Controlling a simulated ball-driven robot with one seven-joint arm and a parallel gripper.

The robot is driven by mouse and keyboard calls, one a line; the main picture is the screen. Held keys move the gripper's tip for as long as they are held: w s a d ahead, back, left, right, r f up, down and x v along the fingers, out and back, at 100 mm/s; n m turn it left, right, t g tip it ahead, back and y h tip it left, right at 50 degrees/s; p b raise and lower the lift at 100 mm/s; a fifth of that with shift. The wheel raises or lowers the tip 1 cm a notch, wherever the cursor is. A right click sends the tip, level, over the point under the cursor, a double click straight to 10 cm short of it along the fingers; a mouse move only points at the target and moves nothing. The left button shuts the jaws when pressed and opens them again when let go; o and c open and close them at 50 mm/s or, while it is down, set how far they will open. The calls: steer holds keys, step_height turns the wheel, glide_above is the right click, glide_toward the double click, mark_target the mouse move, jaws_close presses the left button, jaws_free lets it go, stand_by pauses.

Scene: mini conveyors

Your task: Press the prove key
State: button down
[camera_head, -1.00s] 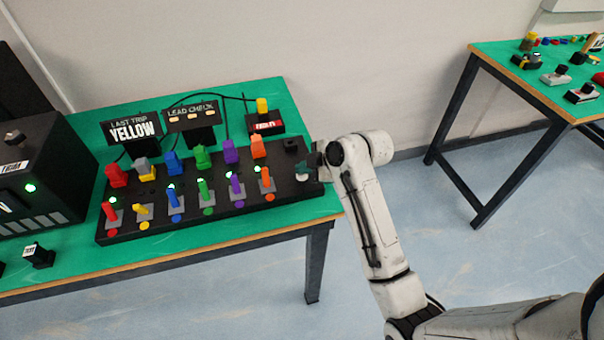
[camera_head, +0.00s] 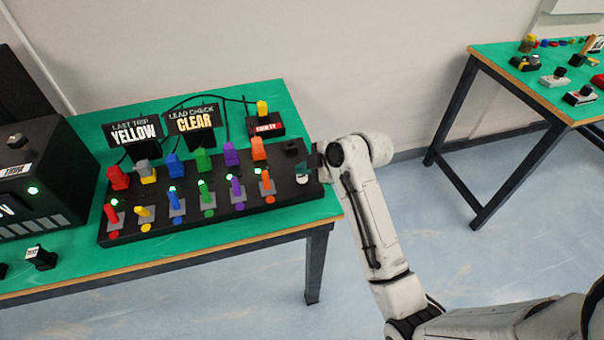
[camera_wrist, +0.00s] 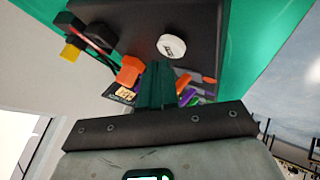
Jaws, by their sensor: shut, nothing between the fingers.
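A round white button (camera_head: 302,180) sits at the right end of the black panel (camera_head: 278,198). It is the likely prove key; its marking is too small to read. It also shows in the wrist view (camera_wrist: 171,46) as a white disc. My gripper (camera_head: 302,169) is shut and empty, its teal fingers above the panel close to the button. In the wrist view the finger ends (camera_wrist: 158,72) appear just short of the disc, apart from it in the picture. I cannot tell the height between them. The lead check display (camera_head: 193,119) reads CLEAR.
Coloured plugs and a row of coloured levers (camera_head: 207,198) stand on the panel, left of my gripper. A black block (camera_head: 291,148) is just behind it. The last trip display (camera_head: 133,132) reads YELLOW. A dark machine (camera_head: 40,190) stands at left. Floor lies open right of the table.

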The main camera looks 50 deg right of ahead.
mark_target(305, 178)
steer(key=shift+r, duration=0.3)
step_height(305, 178, up, 5)
steer(key=p, duration=0.4)
steer(key=shift+p, duration=0.3)
stand_by(0.8)
steer(key=s+a+f+m+g, duration=0.45)
steer(key=s+a+f, duration=0.35)
steer(key=s+a, duration=0.4)
steer(key=s+a+m+g, duration=0.1)
steer(key=s+m+g, duration=0.1)
steer(key=s, duration=0.4)
steer(key=s+a+f+m+g+h, duration=0.1)
steer(key=s+a+m, duration=0.1)
steer(key=s+m, duration=0.2)
steer(key=s, duration=0.3)
steer(key=shift+s+g, duration=0.25)
steer(key=shift+g, duration=0.1)
steer(key=shift+w+m, duration=0.1)
steer(key=shift+m, duration=0.15)
stand_by(1.6)
